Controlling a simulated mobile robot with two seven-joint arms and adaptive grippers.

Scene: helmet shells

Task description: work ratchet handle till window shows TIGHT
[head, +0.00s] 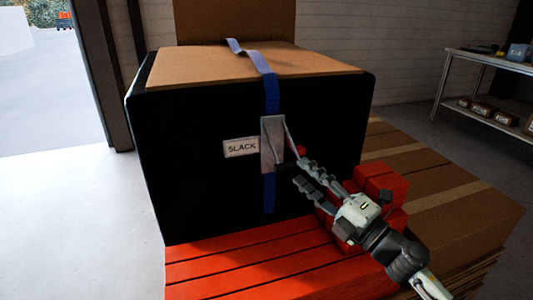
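A grey metal ratchet (267,146) sits on a blue strap (271,95) on the front of a large black-sided load (190,150). Its lever (291,138) slants down to the right, with a small red part (300,151) near its end. A window label (241,148) left of the ratchet reads SLACK. My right gripper (299,172) is just right of and below the ratchet, its fingers spread apart, with nothing seen between them. It looks close to the lever's end, but I cannot tell whether it touches. My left gripper is not in view.
The load stands on a red slatted pallet (250,270). Red blocks (380,184) lie behind my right gripper. Brown cartons (450,185) fill the right side. A metal shelf (490,60) stands at the back right. The floor at left (80,220) is clear.

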